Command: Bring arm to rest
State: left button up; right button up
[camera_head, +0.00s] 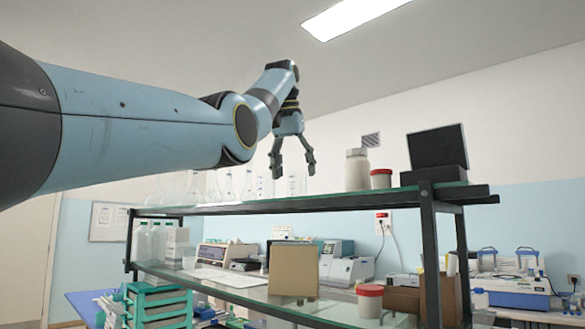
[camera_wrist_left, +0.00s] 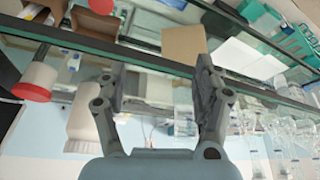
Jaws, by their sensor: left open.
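My left arm reaches in from the left in the head view, raised above a glass shelf. My left gripper (camera_head: 293,170) is open and empty, its fingers pointing down over the top shelf (camera_head: 330,201). In the left wrist view the gripper (camera_wrist_left: 160,90) shows open, with nothing between its fingers. A white bottle (camera_head: 357,170) and a red-capped jar (camera_head: 381,179) stand on the shelf to the right of the gripper. My right gripper is in neither view.
Glass flasks (camera_head: 228,187) stand along the top shelf, left of and behind the gripper. A black box (camera_head: 436,160) sits at the right end. Air above the shelf is free.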

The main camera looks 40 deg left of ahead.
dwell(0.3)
